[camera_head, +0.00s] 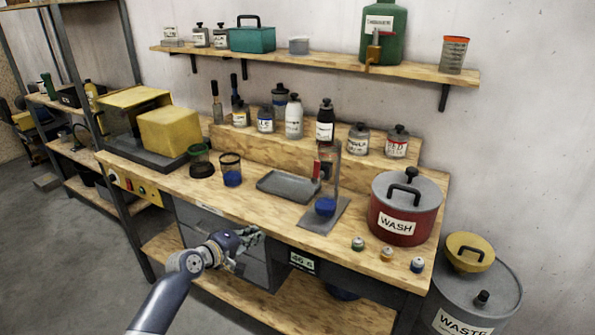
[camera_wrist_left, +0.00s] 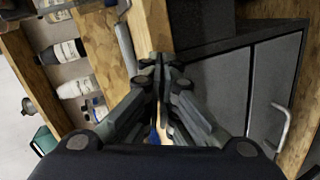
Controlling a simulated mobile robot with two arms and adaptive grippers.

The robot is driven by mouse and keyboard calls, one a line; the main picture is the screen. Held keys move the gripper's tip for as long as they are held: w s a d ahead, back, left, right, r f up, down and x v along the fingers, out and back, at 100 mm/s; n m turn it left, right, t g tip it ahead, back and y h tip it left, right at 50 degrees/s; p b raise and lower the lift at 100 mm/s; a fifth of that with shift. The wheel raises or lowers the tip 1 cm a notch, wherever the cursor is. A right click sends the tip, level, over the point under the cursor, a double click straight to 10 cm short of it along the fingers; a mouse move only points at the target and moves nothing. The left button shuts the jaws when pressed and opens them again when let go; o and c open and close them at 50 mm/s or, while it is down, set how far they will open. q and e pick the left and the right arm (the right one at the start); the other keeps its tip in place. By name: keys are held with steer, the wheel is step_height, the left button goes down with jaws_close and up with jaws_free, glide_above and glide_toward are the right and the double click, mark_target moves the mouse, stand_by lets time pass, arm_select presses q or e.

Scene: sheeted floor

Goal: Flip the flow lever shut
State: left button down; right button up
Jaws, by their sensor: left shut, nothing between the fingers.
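A small red upright handle (camera_head: 316,170) shows beside the clear column of a stand (camera_head: 330,170) on the bench, with a blue-filled vessel (camera_head: 325,207) at its foot. A green jug (camera_head: 383,35) on the wall shelf has a brass tap with a red top (camera_head: 374,48). I cannot tell for certain which of these is the flow lever. My left gripper (camera_head: 257,237) is shut and empty in front of the bench's front edge, near the grey drawers, apart from both. In the left wrist view its fingertips (camera_wrist_left: 163,66) meet. My right gripper is not in view.
A grey tray (camera_head: 287,186) lies left of the stand. A red WASH pot (camera_head: 405,208) and several small capped vials stand to its right. Bottles line the raised step behind. A grey WASTE drum (camera_head: 470,295) stands on the floor at right.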

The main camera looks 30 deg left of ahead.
mark_target(319, 169)
arm_select(q)
step_height(319, 169, up, 20)
steer(key=d+t+h, duration=0.2)
steer(key=t+h, duration=0.1)
steer(key=shift+d+r+b, duration=0.15)
steer(key=shift+d+b, duration=0.05)
steer(key=shift+b, duration=0.15)
steer(key=w+d+p, duration=0.5)
steer(key=w+d, duration=0.1)
steer(key=w, duration=0.3)
steer(key=shift+w+d+f, duration=0.15)
steer(key=shift+d+f, duration=0.05)
steer(key=shift+d, duration=0.2)
steer(key=shift+n, duration=0.3)
